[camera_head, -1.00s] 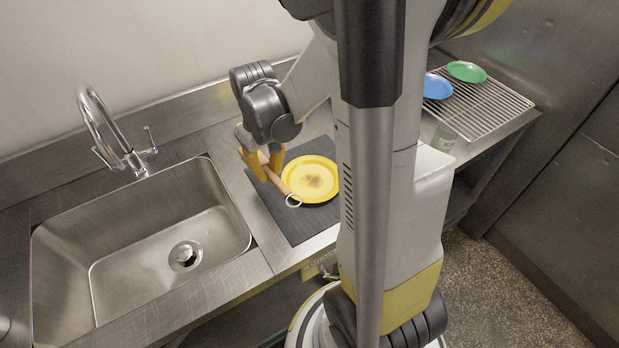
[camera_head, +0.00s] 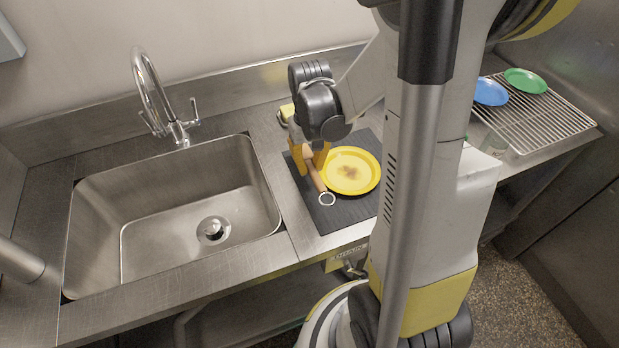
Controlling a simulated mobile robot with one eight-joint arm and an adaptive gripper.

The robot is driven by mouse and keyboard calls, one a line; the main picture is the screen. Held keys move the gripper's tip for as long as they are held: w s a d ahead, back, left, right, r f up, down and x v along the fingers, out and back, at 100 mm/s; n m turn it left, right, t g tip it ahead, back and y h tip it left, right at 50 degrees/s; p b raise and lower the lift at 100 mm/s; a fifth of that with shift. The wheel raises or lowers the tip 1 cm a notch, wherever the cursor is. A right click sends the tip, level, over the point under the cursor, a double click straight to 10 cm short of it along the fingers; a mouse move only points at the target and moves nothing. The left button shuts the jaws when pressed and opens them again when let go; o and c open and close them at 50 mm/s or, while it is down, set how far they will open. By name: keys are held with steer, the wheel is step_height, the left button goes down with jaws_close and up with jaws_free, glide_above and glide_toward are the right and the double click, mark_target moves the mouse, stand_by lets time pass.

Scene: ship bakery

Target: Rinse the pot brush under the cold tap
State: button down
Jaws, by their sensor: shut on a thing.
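My gripper (camera_head: 309,160) has yellow fingers and is shut on the pot brush (camera_head: 317,179) by its wooden handle. The handle slants down to a metal ring at its near end, which shows beside the plate's left edge. The brush's head is hidden behind the gripper. The gripper is over the dark mat, right of the sink (camera_head: 262,196). The chrome tap (camera_head: 150,78) has an arched spout over the back of the sink and a lever on each side. I cannot tell which lever is cold, and no water shows.
A yellow plate (camera_head: 367,182) with a brown stain lies on the dark mat (camera_head: 345,211). A yellowish block (camera_head: 287,111) is behind my gripper. A blue dish (camera_head: 490,92) and a green dish (camera_head: 526,80) are on the wire rack (camera_head: 545,123) at right. The sink basin is empty.

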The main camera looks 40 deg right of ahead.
mark_target(309, 185)
steer(key=shift+w+a+f, duration=0.15)
steer(key=shift+f, duration=0.05)
steer(key=shift+f+b, duration=0.75)
steer(key=shift+f, duration=1.15)
steer(key=shift+f, duration=0.25)
steer(key=c, duration=1.4)
jaws_free()
steer(key=shift+r, duration=0.1)
steer(key=shift+c, duration=0.2)
steer(key=shift+r, duration=0.15)
